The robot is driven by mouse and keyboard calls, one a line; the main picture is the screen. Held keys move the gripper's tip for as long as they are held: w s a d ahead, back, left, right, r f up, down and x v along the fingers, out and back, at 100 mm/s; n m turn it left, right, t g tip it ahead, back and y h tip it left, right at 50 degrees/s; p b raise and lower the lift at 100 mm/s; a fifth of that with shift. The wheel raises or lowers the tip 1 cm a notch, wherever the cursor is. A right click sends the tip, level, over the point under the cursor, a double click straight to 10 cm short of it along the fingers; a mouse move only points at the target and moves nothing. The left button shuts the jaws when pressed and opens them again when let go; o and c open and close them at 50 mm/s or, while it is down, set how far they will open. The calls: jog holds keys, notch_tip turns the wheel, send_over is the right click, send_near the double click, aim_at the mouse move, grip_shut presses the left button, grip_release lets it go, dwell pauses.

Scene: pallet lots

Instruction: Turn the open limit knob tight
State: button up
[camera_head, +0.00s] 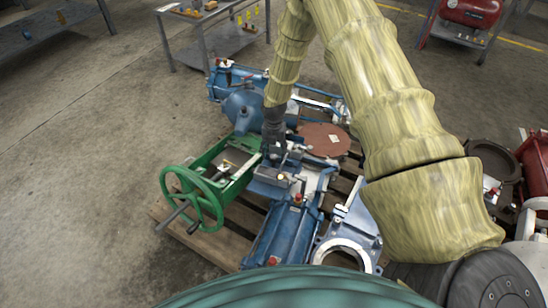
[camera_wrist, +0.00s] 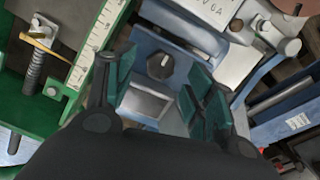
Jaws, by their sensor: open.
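In the wrist view a round dark knob (camera_wrist: 160,66) with a pale pointer mark sits on a blue-grey housing (camera_wrist: 150,42). My gripper (camera_wrist: 156,84) is open, with one green-padded finger on each side of the knob and visible gaps between. Whether the fingertips are at the knob's height cannot be told. A grey square plate (camera_wrist: 145,104) lies just below the knob in the picture. In the head view my gripper (camera_head: 273,150) points down over the middle of the blue machinery, and the knob is hidden or too small to make out.
A green frame with a handwheel (camera_head: 192,198) stands left of my gripper. Its scale (camera_wrist: 96,42) and a bolt are close to the left finger. A bolted bracket (camera_wrist: 262,28) and blue cylinders (camera_head: 285,232) are near on the right. All rest on a wooden pallet (camera_head: 228,245).

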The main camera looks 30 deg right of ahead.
aim_at(274, 157)
jog(key=shift+f, duration=1.55)
jog(key=shift+c, duration=0.3)
jog(key=c, duration=0.9)
